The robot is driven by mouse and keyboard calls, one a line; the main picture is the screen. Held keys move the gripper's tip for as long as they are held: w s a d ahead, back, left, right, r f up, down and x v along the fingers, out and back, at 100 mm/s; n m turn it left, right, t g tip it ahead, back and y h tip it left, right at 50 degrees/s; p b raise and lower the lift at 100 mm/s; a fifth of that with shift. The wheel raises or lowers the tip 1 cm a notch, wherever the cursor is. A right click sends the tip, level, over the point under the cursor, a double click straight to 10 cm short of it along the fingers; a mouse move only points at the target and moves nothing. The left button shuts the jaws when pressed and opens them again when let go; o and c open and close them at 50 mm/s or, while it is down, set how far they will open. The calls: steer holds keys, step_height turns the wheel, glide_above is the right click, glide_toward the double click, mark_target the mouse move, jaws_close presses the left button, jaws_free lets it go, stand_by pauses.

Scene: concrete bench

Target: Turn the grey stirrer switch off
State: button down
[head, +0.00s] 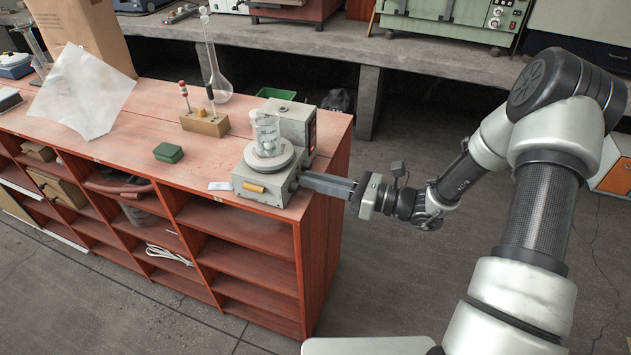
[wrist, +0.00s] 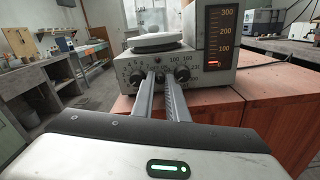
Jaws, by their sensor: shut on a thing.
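The grey stirrer (head: 247,188) stands at the right end of the red-brown shelf unit, with a glass beaker (head: 266,134) on its round plate. Its control face shows in the wrist view (wrist: 222,78), with a dark left knob (wrist: 136,78), a dark right knob (wrist: 182,75) and printed numbers. My gripper (head: 303,181) reaches the stirrer's right side in the head view. In the wrist view my gripper's fingertips (wrist: 160,77) are at the face between the knobs, shut on a small part there, apparently the switch. The fingers mostly hide it, so its position cannot be told.
An orange scale (wrist: 221,35) with a small red glow at its bottom is lit on the stirrer. A green box (head: 168,153), a wooden rack (head: 205,124) and a tall flask (head: 217,85) stand left of it. Open floor lies right of the shelf.

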steer(key=shift+n, duration=0.5)
steer(key=c, duration=1.7)
jaws_free()
steer(key=shift+c, duration=0.2)
